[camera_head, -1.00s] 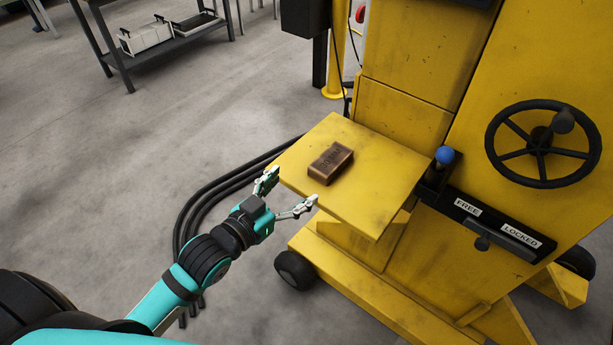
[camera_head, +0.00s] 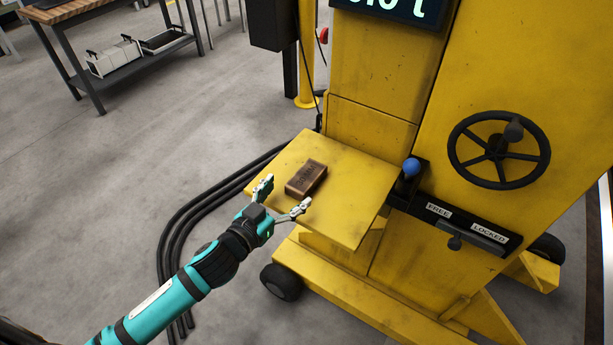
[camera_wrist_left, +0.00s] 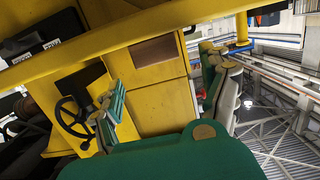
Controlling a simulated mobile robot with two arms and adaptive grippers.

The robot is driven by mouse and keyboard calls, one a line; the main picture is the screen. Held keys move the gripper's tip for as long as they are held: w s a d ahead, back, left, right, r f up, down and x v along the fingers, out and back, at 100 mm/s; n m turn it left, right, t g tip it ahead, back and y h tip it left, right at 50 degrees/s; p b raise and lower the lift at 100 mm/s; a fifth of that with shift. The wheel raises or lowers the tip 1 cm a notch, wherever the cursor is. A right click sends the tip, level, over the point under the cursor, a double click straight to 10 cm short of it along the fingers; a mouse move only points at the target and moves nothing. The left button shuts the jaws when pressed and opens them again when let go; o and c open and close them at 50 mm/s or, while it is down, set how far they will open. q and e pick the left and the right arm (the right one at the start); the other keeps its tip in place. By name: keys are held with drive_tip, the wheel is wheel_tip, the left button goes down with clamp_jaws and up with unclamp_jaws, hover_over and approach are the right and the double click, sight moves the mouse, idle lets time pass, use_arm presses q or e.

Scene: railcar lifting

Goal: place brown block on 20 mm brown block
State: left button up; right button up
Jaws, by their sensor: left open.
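A brown block (camera_head: 306,179) with dark markings on its top lies flat on the yellow shelf (camera_head: 345,215) of the yellow machine. Only one brown block is distinct; I cannot tell whether it is a single block or two stacked. My left gripper (camera_head: 283,198) is open and empty at the shelf's near left edge. Its fingers point toward the block, with a small gap to it. In the left wrist view, which is upside down, the block (camera_wrist_left: 154,50) shows between the open fingers (camera_wrist_left: 165,95). My right gripper is not in view.
The yellow machine carries a handwheel (camera_head: 499,150), a blue-knobbed lever (camera_head: 411,167) and a FREE/LOCKED slot (camera_head: 462,226) right of the shelf. Black cables (camera_head: 188,212) run along the floor at left. A workbench (camera_head: 85,14) stands at the back left.

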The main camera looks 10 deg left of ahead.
sight(304, 178)
use_arm(q)
drive_tip(key=p+x, duration=0.1)
drive_tip(key=x, duration=0.6)
drive_tip(key=shift+s, duration=0.1)
drive_tip(key=c, duration=1.3)
drive_tip(key=shift+c, duration=0.8)
drive_tip(key=shift+r, duration=0.15)
